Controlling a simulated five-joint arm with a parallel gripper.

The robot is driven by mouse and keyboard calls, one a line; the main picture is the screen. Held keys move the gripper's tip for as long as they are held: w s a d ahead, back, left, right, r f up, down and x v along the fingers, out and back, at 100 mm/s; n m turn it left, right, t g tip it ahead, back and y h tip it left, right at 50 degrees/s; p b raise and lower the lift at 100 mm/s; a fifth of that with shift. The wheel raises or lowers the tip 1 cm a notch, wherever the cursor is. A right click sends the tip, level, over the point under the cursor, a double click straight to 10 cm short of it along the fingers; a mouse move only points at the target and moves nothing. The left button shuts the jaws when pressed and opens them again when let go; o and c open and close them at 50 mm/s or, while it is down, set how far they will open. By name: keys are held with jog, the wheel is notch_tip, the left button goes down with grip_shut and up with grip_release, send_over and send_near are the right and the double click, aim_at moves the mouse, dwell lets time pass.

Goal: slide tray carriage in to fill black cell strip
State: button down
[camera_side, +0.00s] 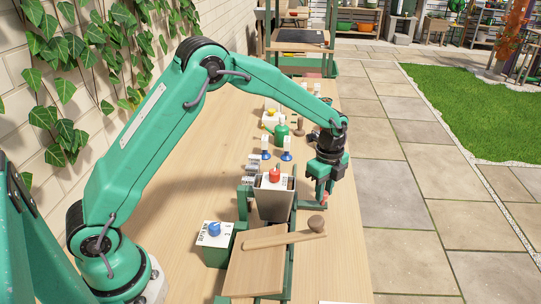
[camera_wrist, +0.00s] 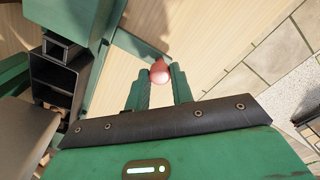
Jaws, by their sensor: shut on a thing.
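My gripper (camera_wrist: 160,85) is shut on a small red knob (camera_wrist: 159,71); its two green fingers stand on either side of it. The knob sits at the end of a thin green bar (camera_wrist: 131,46), seemingly the tray carriage's handle. A black cell strip (camera_wrist: 43,75) with open square cells shows at the left of the wrist view, beside green framework. In the side view my gripper (camera_side: 324,193) is low, right of a grey hopper (camera_side: 275,203) with a red top knob. I cannot make out the strip there, nor whether its cells hold gravel.
A wooden board (camera_side: 255,272) and a round-ended wooden tool (camera_side: 290,238) lie in front of the hopper. Blue-based items (camera_side: 286,155) and a green bottle (camera_side: 281,133) stand behind. The bench's right front is clear.

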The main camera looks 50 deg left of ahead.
jog(key=s+d, duration=0.9)
jog(key=shift+s+d, duration=0.1)
jog(key=shift+d, duration=0.05)
jog(key=c, duration=1.2)
grip_release()
jog(key=shift+r, duration=0.1)
notch_tip(320, 180, up, 8)
